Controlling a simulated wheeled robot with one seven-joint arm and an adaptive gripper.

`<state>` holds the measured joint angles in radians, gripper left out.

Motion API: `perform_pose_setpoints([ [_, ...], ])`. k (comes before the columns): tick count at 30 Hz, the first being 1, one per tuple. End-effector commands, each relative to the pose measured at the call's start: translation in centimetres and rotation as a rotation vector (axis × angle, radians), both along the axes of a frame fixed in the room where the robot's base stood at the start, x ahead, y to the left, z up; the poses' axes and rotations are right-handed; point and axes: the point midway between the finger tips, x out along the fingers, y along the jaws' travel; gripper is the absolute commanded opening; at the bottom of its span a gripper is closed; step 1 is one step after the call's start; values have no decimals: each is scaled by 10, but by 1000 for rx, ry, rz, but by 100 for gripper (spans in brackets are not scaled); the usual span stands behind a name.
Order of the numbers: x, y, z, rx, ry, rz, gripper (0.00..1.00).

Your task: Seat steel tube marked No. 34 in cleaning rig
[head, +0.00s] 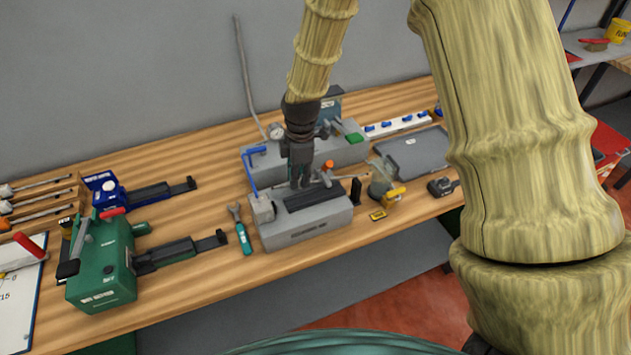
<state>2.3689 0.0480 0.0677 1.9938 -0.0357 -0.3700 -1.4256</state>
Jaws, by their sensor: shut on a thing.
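My gripper (302,178) points down over the grey machine with a dark bed (310,222), which looks like the cleaning rig. Its fingers are shut on a slim piece, most likely the steel tube. That piece is almost wholly hidden by the fingers, and no number can be read on it. The fingertips are just above or at the dark bed; I cannot tell whether the piece touches it. A small orange-topped part (327,166) shows just right of the fingers.
A green machine (103,265) and a blue one (107,192) stand to the left, with a wrench (240,229) beside the rig. My arm hides part of the right side.

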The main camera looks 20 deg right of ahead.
Motion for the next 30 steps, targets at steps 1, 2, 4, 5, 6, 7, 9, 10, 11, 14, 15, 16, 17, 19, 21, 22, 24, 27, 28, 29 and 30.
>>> perform_pose_setpoints([
  [1,0,0,4,0,0,0,0],
  [2,0,0,5,0,0,0,0],
  [4,0,0,7,0,0,-1,0],
  [5,0,0,9,0,0,-1,0],
  [6,0,0,10,0,0,-1,0],
  [7,0,0,11,0,0,-1,0],
  [9,0,0,14,1,0,-1,0],
  [10,0,0,15,0,0,-1,0],
  [11,0,0,16,0,0,-1,0],
  [14,1,0,21,0,-1,-1,0],
  [15,1,0,22,0,-2,0,0],
  [16,1,0,23,0,-2,0,0],
  [17,1,0,25,0,-2,0,0],
  [19,1,0,27,0,-2,0,0],
  [21,1,0,30,0,-2,0,0],
  [22,1,0,31,1,-2,0,0],
  [24,1,0,34,1,-3,0,0],
  [27,2,0,38,1,-4,0,0],
  [28,2,0,39,1,-5,0,0],
  [29,2,0,40,1,-5,0,0],
  [30,2,0,42,0,-6,0,0],
])
